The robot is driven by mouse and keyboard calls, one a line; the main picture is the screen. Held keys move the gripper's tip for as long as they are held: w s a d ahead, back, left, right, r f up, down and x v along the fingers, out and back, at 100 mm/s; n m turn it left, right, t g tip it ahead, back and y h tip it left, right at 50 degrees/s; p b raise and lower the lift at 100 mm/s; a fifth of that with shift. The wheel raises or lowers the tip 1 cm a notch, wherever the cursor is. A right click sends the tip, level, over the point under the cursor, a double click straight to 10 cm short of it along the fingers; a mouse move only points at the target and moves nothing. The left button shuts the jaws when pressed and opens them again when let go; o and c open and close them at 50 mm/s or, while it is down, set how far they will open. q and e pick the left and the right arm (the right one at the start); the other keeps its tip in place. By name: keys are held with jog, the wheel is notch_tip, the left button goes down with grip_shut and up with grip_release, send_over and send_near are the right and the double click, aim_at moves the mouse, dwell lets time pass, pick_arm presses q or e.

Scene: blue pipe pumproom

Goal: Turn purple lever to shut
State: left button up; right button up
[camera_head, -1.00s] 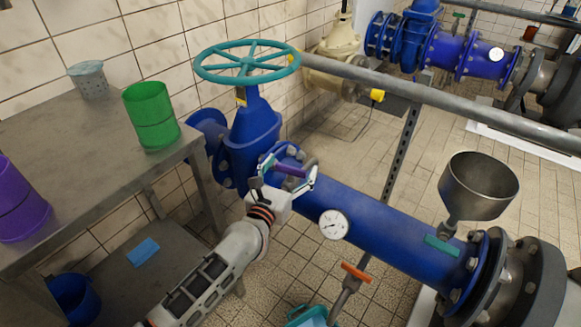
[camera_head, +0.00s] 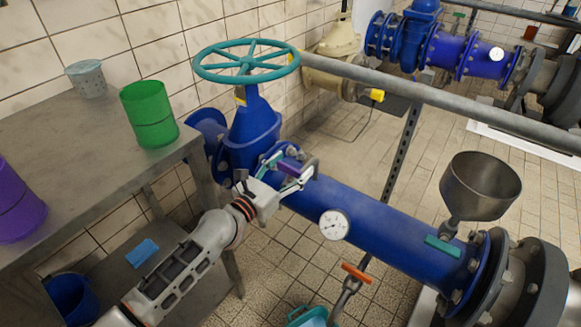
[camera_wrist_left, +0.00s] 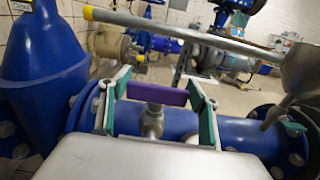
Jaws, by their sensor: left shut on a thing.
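The purple lever (camera_head: 289,168) sits on a small valve on top of the blue pipe, near its flange by the big gate valve. In the left wrist view the lever (camera_wrist_left: 157,93) lies crosswise above a metal valve stem (camera_wrist_left: 152,122). My left gripper (camera_head: 293,164) is shut on the lever. In the wrist view its green-padded fingers (camera_wrist_left: 157,86) stand at the lever's two ends. The gripper partly hides the valve in the head view. My right gripper is not in view.
A teal handwheel (camera_head: 247,62) tops the blue gate valve. A grey rail (camera_head: 430,94) crosses behind the pipe. A gauge (camera_head: 334,225), an orange lever (camera_head: 357,272), a teal lever (camera_head: 442,246) and a funnel (camera_head: 480,190) are farther right. A metal table (camera_head: 85,165) stands left.

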pick_arm(q)
jog(key=o, duration=1.1)
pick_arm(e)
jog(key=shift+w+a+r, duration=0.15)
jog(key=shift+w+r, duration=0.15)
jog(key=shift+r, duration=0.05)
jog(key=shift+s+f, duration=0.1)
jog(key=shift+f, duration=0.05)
pick_arm(q)
jog(key=v, duration=1.2)
jog(key=shift+a, duration=0.1)
